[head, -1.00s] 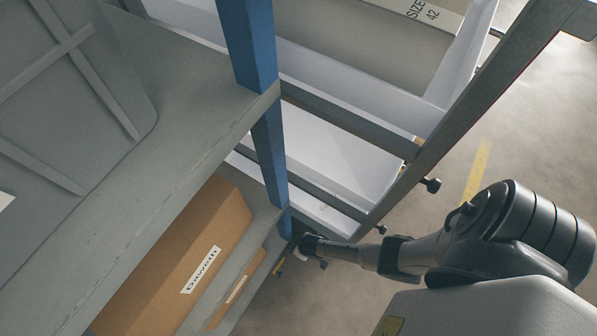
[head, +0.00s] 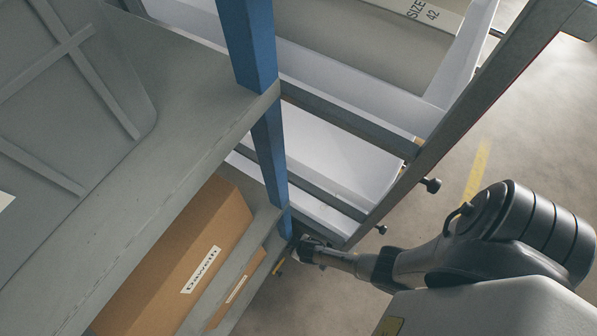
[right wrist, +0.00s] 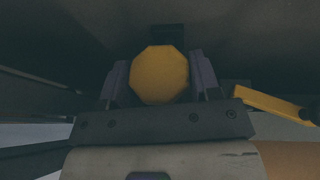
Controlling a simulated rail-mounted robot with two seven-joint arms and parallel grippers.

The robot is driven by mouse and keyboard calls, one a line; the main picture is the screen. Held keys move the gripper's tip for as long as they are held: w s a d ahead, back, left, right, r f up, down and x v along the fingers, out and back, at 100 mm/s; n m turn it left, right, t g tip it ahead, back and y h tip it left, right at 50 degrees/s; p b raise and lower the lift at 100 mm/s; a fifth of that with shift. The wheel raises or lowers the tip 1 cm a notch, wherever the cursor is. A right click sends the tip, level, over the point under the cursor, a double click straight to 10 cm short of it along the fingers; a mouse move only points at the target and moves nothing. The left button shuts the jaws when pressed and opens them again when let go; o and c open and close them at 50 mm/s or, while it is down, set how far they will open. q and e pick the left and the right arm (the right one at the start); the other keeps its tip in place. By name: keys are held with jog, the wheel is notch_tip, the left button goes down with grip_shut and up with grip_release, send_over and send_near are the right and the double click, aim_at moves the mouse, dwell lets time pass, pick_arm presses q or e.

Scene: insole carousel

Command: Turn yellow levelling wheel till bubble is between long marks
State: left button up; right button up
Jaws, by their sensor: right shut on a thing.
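The yellow levelling wheel (right wrist: 159,75) shows in the right wrist view as a many-sided disc. My right gripper (right wrist: 160,80) is shut on it, with one dark finger on each side. In the head view my right gripper (head: 302,246) is small and low, at the foot of the blue post, and the wheel itself cannot be made out there. The bubble and its marks are not visible in either view. My left gripper is not in view.
A blue post (head: 247,45) and grey shelf (head: 170,110) stand to the left of my right arm. A cardboard box (head: 180,260) sits on a lower shelf. White trays (head: 330,140) hang in a grey frame. A yellow bar (right wrist: 270,103) lies right of the wheel. Open floor (head: 520,130) is at right.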

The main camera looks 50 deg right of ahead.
jog(key=o, duration=0.9)
jog(key=p+v, duration=1.1)
jog(key=v, duration=0.3)
